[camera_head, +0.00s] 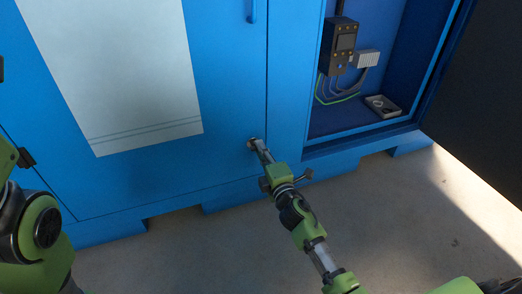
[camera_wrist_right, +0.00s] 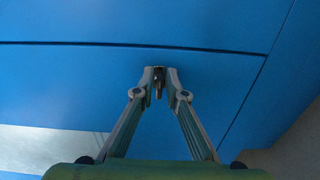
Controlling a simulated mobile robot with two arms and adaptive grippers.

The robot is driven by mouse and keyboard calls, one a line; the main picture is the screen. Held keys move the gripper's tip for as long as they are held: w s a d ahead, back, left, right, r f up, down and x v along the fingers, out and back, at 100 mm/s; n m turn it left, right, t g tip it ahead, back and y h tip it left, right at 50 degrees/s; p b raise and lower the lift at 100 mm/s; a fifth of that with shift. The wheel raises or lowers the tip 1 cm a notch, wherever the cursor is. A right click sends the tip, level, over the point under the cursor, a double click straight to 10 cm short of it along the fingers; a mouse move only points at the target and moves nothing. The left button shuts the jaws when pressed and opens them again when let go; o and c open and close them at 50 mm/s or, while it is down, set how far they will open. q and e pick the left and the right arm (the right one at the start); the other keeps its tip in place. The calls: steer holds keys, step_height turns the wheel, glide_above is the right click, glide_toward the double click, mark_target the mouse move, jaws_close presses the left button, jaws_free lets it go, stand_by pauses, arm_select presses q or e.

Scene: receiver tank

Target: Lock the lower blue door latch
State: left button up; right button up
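The blue door (camera_head: 225,90) is closed. Its lower latch (camera_head: 252,143) is a small metal piece near the door's lower right corner, beside the vertical seam. My right gripper (camera_head: 261,150) reaches up to it from below right. In the right wrist view the two fingertips of my right gripper (camera_wrist_right: 159,76) come together on either side of the small dark latch (camera_wrist_right: 158,82) and look closed on it. The fingertips partly hide the latch, so its turn angle is hard to read. My left gripper is out of view; only part of my left arm shows at the left edge.
To the right is an open compartment with a black electrical box (camera_head: 337,45) and wires. A dark open door (camera_head: 485,90) stands at far right. The floor (camera_head: 170,255) in front is clear.

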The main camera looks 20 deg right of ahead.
steer(key=shift+o, duration=0.9)
steer(key=s, duration=1.2)
steer(key=shift+d, duration=0.15)
